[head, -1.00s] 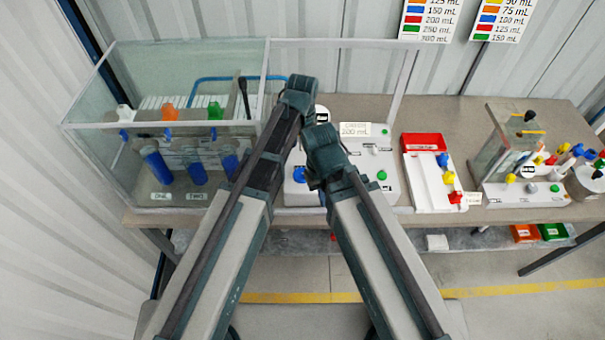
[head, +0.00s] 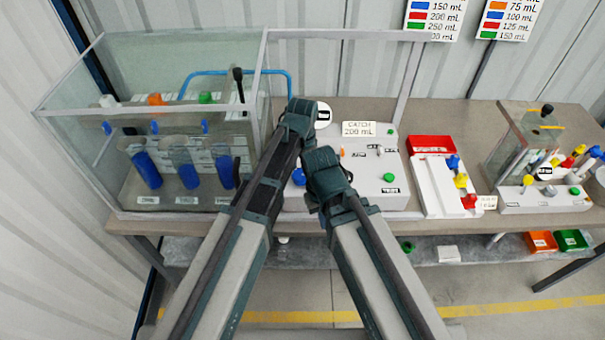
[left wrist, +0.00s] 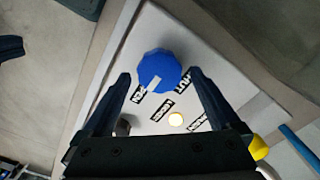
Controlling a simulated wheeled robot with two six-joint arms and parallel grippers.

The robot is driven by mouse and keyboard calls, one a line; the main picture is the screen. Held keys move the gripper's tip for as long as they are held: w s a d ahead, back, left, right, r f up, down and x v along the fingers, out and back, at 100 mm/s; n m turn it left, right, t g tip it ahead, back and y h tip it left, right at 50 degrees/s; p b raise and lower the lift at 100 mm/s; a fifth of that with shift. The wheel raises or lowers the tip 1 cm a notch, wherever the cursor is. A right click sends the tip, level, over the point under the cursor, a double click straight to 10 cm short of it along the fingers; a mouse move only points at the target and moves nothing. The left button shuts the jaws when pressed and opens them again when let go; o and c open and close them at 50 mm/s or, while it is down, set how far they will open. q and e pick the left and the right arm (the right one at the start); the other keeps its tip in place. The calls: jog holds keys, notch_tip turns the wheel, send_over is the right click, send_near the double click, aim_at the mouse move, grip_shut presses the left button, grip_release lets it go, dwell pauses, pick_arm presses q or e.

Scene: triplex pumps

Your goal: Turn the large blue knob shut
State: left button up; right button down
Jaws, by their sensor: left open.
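The large blue knob (left wrist: 159,68) stands on a white panel (left wrist: 215,60) in the left wrist view. Its white pointer mark faces the label that reads OPEN; the SHUT label is on its right. My left gripper (left wrist: 160,77) is open, with one finger to each side of the knob's near part; I cannot tell whether they touch it. In the head view the knob (head: 299,177) shows partly between my two arms, on the white panel (head: 372,185). There the left fingers are hidden behind my arm. My right arm's forearm shows, but its gripper is hidden.
A clear tank (head: 75,75) with blue cylinders (head: 147,170) stands at the left. A white panel with a red tray (head: 431,145) and a smaller tank rig (head: 540,195) stand at the right. A yellow knob (left wrist: 258,148) is near the left gripper's right side.

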pick_arm(q)
jog(key=c, duration=1.4)
jog(key=shift+n, duration=0.3)
jog(key=n, duration=0.4)
jog(key=shift+w+a, duration=0.1)
jog(key=n, duration=0.4)
jog(key=shift+a+n, duration=0.1)
jog(key=shift+n, duration=0.2)
jog(key=n, duration=0.4)
jog(key=shift+a, duration=0.1)
jog(key=shift+a+n, duration=0.1)
jog(key=shift+n, duration=2.4)
